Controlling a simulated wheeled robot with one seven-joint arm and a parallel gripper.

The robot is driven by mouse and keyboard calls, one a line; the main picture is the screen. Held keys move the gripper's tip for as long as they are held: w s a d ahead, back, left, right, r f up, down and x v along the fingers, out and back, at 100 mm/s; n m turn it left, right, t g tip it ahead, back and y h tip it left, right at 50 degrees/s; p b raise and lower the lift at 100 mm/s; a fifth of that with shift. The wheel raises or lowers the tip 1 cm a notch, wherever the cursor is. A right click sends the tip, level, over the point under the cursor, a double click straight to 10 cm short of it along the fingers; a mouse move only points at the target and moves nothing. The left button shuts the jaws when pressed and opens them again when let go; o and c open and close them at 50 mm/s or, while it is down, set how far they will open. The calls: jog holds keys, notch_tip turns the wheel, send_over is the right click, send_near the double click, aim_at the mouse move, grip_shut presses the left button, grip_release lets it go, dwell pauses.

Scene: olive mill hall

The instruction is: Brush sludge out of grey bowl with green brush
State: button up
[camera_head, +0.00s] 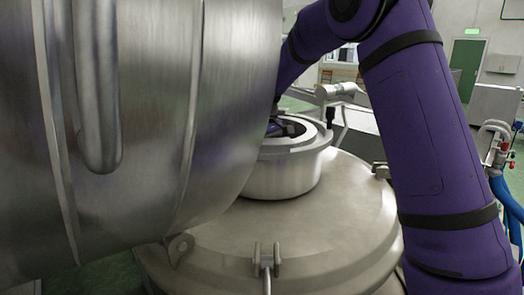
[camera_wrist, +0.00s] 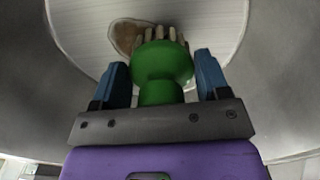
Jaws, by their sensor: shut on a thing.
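The green brush (camera_wrist: 160,95) is between the blue fingers of my gripper (camera_wrist: 162,68) in the wrist view, and the gripper is shut on it. Its pale bristles point to the top of the picture, over the light inner surface of the grey bowl (camera_wrist: 215,25). A brown patch of sludge (camera_wrist: 124,37) lies on that surface, left of the bristles and partly behind them. I cannot tell whether the bristles touch it. In the head view the round metal bowl (camera_head: 285,178) sits on the machine, and my gripper at its opening is mostly hidden.
A large steel hood (camera_head: 150,130) fills the left of the head view and covers part of the bowl. The broad machine housing (camera_head: 300,235) has a clamp (camera_head: 265,258) at the front. A pipe fitting (camera_head: 335,92) stands behind the bowl. Blue hoses (camera_head: 508,205) hang at right.

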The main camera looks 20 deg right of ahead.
jog(key=shift+w+d+f, duration=0.1)
jog(key=shift+w+d, duration=0.35)
jog(key=shift+d, duration=0.6)
jog(key=shift+w+d+f, duration=0.1)
jog(key=shift+w+d, duration=0.3)
jog(key=shift+d, duration=0.7)
jog(key=shift+w+d+f, duration=0.1)
jog(key=shift+w+d, duration=0.35)
jog(key=shift+d, duration=0.6)
jog(key=shift+s+a, duration=0.1)
jog(key=shift+a, duration=0.05)
